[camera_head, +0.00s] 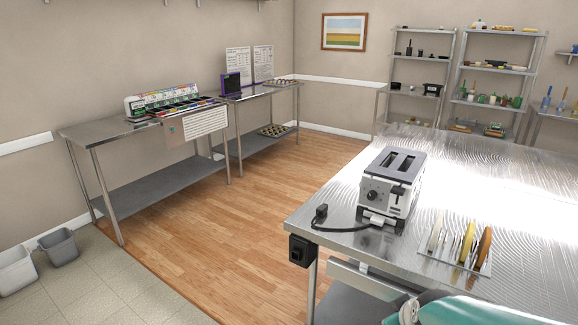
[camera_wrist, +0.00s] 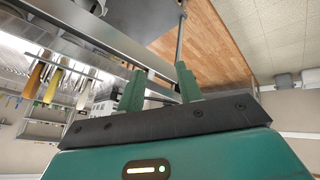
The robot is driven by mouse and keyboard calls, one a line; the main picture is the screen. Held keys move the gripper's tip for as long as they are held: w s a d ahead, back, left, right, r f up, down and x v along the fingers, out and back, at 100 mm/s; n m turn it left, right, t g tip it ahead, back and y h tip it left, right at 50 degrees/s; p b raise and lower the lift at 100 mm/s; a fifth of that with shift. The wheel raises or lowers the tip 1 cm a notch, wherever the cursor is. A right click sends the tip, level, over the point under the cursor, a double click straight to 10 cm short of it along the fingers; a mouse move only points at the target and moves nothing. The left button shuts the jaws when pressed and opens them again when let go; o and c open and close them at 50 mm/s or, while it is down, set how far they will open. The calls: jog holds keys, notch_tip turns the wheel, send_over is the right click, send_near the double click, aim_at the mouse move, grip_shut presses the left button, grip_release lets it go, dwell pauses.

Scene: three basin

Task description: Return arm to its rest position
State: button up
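My gripper (camera_wrist: 160,84) shows in the wrist view as two green fingers standing apart. It is open, and I see nothing held between the fingers. Beyond the fingertips are the edge of a metal table and the wood floor. In the head view, a teal part of my arm (camera_head: 465,309) shows low at the right, in front of the metal table (camera_head: 335,225). The gripper's fingers cannot be made out in that view.
A toaster (camera_head: 392,185) with a black plug and cord stands on the table. A rack (camera_head: 455,258) with upright yellow and brown pieces is at its right. A side table (camera_head: 90,130) and grey basin (camera_head: 59,247) are at left. The wood floor between is clear.

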jog(key=s+a+r+m+g, duration=0.1)
jog(key=s+a+r+m, duration=0.3)
jog(key=s+a+r, duration=0.4)
jog(key=s+r, duration=0.3)
jog(key=r, duration=0.1)
jog(key=shift+s+m+y, duration=0.15)
jog(key=shift+m+y, duration=0.15)
jog(key=shift+y, duration=0.1)
